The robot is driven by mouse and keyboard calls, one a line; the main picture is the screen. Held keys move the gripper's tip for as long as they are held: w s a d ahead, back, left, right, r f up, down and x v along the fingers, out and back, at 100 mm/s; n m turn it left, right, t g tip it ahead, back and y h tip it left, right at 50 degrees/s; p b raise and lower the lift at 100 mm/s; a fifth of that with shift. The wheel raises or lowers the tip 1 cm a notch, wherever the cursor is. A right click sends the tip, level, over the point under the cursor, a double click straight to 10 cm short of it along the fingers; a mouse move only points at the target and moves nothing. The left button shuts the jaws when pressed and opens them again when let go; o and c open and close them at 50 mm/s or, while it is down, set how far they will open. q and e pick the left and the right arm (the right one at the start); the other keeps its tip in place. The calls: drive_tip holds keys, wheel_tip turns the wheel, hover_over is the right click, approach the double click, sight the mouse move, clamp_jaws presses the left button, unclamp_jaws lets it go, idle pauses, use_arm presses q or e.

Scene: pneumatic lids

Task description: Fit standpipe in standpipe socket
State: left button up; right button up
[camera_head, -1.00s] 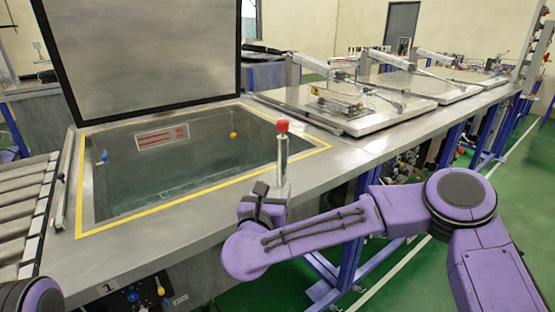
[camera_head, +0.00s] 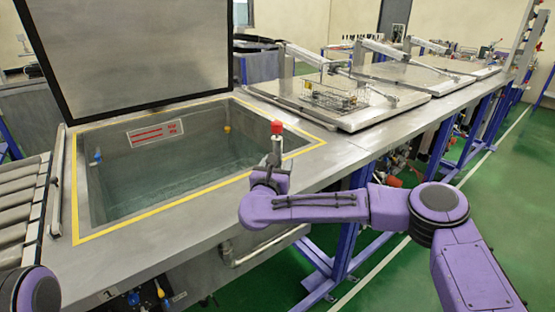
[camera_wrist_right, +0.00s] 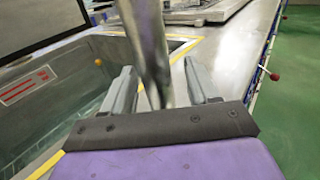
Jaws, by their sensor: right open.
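The standpipe (camera_head: 276,150) is an upright metal tube with a red top, at the right front edge of the open tank in the head view. Its lower end is hidden behind my right gripper (camera_head: 270,180). In the right wrist view the tube (camera_wrist_right: 148,50) rises between the two grey fingers of my right gripper (camera_wrist_right: 160,90), which are open with one on each side and gaps showing. I cannot make out the standpipe socket. My left gripper is out of view; only a purple part of my left arm shows at lower left.
The water-filled tank (camera_head: 72,200) has a yellow-lined rim and a raised lid (camera_head: 135,50). Rollers (camera_head: 22,205) lie at the left. Closed lids with a wire basket (camera_head: 335,98) stand at the back right. The bench top right of the pipe is clear.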

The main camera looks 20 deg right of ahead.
drive_tip(key=shift+w+a+f, duration=0.1)
clamp_jaws()
